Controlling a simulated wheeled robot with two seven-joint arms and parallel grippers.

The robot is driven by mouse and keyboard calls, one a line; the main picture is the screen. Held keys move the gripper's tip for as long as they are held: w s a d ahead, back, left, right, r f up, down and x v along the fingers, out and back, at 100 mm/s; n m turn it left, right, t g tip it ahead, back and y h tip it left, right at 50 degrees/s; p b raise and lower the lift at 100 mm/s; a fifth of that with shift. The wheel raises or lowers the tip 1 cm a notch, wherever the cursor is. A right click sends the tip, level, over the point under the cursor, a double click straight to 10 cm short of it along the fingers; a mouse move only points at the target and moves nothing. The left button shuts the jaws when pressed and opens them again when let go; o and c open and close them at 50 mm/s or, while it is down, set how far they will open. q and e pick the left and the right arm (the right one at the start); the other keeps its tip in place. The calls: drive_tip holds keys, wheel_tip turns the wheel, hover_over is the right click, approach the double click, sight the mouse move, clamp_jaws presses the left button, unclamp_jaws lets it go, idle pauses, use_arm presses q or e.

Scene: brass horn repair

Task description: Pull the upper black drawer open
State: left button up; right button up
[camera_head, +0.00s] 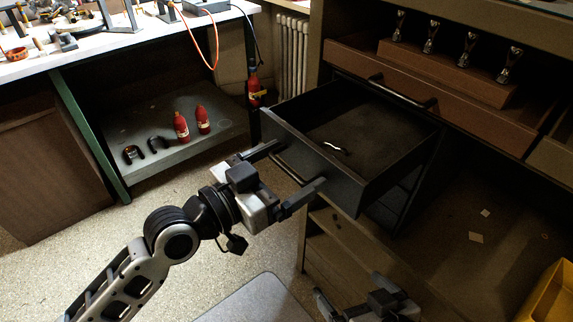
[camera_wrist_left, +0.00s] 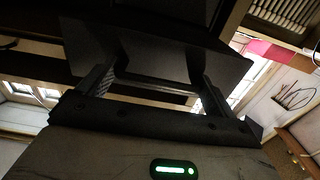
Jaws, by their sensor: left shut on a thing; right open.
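The upper black drawer (camera_head: 318,165) stands well out of the cabinet, its inside visible from above. Its bar handle (camera_head: 290,170) is on the front face. My left gripper (camera_head: 298,166) is at that face, with one finger at each end of the handle, shut on it. In the left wrist view the handle (camera_wrist_left: 155,86) spans between the two fingers, in front of the dark drawer front (camera_wrist_left: 150,50). My right gripper (camera_head: 348,292) is open and empty at the bottom edge of the head view, partly cut off.
A small pale, shiny object (camera_head: 335,148) lies inside the drawer. A brown drawer (camera_head: 440,105) with a black handle is above right. Red bottles (camera_head: 181,127) stand on a low shelf (camera_head: 220,140) at left. A yellow bin (camera_head: 548,295) is at lower right. Floor is clear at lower left.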

use_arm(q)
drive_tip(key=o, duration=1.1)
drive_tip(key=b+v, duration=0.1)
drive_tip(key=v, duration=0.6)
drive_tip(key=shift+s+a, duration=0.2)
use_arm(e)
drive_tip(key=shift+w, duration=0.1)
use_arm(q)
drive_tip(key=s+a+f+n+y+p, duration=0.2)
drive_tip(key=a+f+n+y, duration=0.1)
drive_tip(key=f, duration=0.2)
drive_tip(key=s+a+f+n+y+p, duration=0.2)
drive_tip(key=s+a+f+n+y, duration=0.1)
drive_tip(key=f+y, duration=0.1)
drive_tip(key=s+a+f+n+y+p, duration=0.2)
drive_tip(key=s+a+f+y, duration=0.1)
drive_tip(key=f, duration=0.4)
drive_tip(key=shift+s+a+f+n+y, duration=0.15)
drive_tip(key=shift+s+a+n+y, duration=0.1)
drive_tip(key=shift+a+n+y, duration=0.25)
use_arm(e)
drive_tip(key=shift+d+r+g, duration=0.25)
drive_tip(key=shift+r+g, duration=0.05)
drive_tip(key=shift+r, duration=0.6)
